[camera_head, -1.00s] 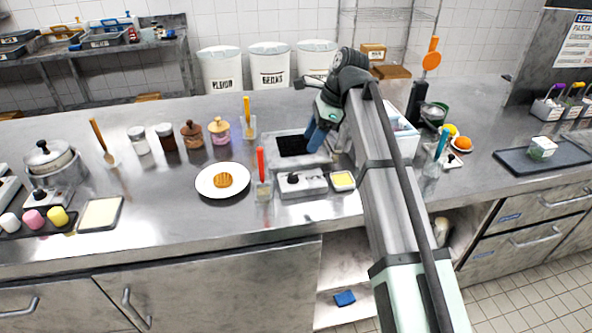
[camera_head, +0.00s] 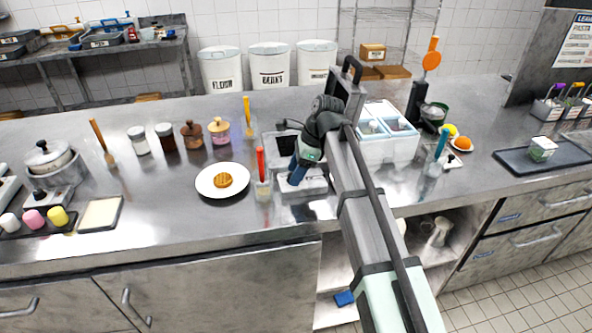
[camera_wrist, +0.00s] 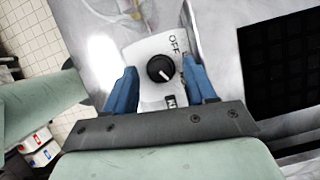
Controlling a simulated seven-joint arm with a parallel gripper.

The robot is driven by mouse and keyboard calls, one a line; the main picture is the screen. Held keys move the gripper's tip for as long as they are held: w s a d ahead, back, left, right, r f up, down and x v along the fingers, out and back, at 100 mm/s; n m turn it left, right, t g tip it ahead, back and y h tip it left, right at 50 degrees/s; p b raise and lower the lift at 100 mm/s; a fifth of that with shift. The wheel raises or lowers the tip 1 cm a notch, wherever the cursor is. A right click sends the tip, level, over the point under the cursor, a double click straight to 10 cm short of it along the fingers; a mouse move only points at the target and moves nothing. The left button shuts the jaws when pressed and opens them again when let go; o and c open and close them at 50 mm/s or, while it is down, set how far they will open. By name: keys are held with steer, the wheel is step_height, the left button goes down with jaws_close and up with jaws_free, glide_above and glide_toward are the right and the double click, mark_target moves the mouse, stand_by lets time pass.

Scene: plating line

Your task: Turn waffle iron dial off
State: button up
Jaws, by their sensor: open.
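The waffle iron (camera_head: 306,186) stands on the steel counter, its dark plate (camera_head: 277,144) exposed and its lid (camera_head: 347,97) raised. My gripper (camera_head: 296,178) is low over its front control panel and hides the dial in the head view. In the wrist view the black round dial (camera_wrist: 160,68) sits between the two blue fingers of my gripper (camera_wrist: 162,75). The fingers are open, one on each side of it; I cannot tell whether they touch it. The dial's white mark points down and right, towards the partly hidden ON label (camera_wrist: 170,101). The OFF label (camera_wrist: 177,43) is above right.
A white plate (camera_head: 205,188) with a waffle (camera_head: 223,180) lies left of the iron. A clear container (camera_head: 263,190) with a red-handled utensil stands close to the iron's left side. A white bin (camera_head: 388,148) stands to the right. The counter front is mostly clear.

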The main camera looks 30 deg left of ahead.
jaws_close()
stand_by(0.5)
steer(key=shift+n, duration=0.3)
steer(key=n, duration=0.1)
steer(key=n+h, duration=0.1)
steer(key=n, duration=0.1)
steer(key=n+g, duration=0.1)
steer(key=shift+w+a, duration=0.2)
steer(key=shift+a, duration=0.05)
steer(key=shift+a+n+g+h, duration=0.15)
steer(key=shift+n+h, duration=0.35)
steer(key=shift+n, duration=0.55)
steer(key=shift+d+n+g+h, duration=0.15)
steer(key=shift+n+h, duration=0.35)
steer(key=shift+n, duration=0.55)
steer(key=shift+a, duration=0.1)
